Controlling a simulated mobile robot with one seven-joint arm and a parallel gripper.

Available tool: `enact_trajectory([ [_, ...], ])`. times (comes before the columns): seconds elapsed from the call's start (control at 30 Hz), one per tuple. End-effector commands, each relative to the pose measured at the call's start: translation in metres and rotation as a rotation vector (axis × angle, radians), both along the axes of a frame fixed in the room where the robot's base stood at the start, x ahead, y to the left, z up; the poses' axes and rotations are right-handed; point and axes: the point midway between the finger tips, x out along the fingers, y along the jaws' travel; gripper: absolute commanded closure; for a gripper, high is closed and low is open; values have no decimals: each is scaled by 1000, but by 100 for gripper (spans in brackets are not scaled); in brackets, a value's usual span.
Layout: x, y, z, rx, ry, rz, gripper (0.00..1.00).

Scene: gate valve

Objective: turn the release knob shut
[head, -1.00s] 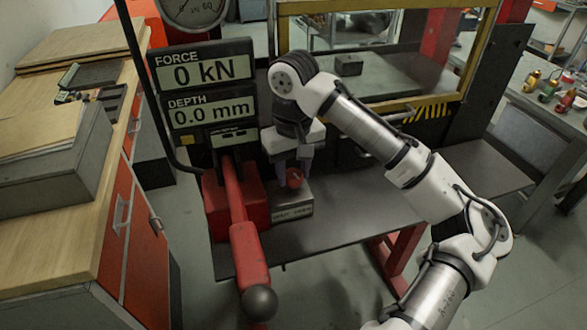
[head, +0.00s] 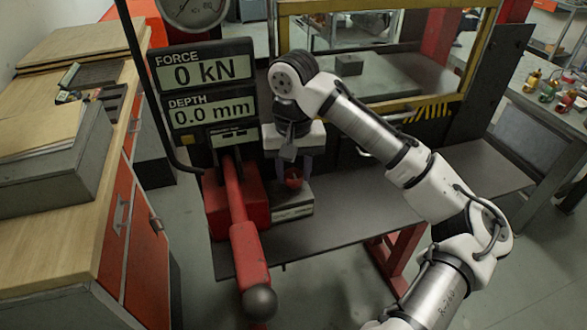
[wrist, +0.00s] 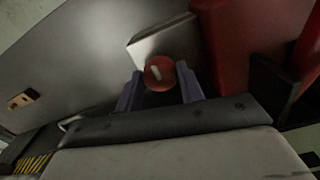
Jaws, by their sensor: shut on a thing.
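The release knob (head: 293,178) is small, round and red, and sits on a low grey block (head: 292,203) with a label on its front. In the wrist view the knob (wrist: 159,73) has a pale mark on its top and lies between the two fingers. My gripper (head: 294,172) points down over the block and is shut on the knob. The fingers (wrist: 159,88) show on either side of it in the wrist view. The fingertips partly hide the knob's sides in the head view.
A red pump body (head: 232,212) with a long red lever (head: 245,245) stands just left of the block. Displays above read FORCE 0 kN (head: 205,70) and DEPTH 0.0 mm (head: 210,111). A yellow-framed guard (head: 380,100) stands behind. The dark bench top (head: 370,220) is clear to the right.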

Motion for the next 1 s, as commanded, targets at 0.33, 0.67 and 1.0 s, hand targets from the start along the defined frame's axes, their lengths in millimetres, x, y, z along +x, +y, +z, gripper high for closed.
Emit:
enact_trajectory([
  [0.33,0,0,0,0,-1,-1,41],
  [0.67,1,-1,7,-1,-2,-1,41],
  [1.0,1,-1,66,-3,-5,-2,41],
])
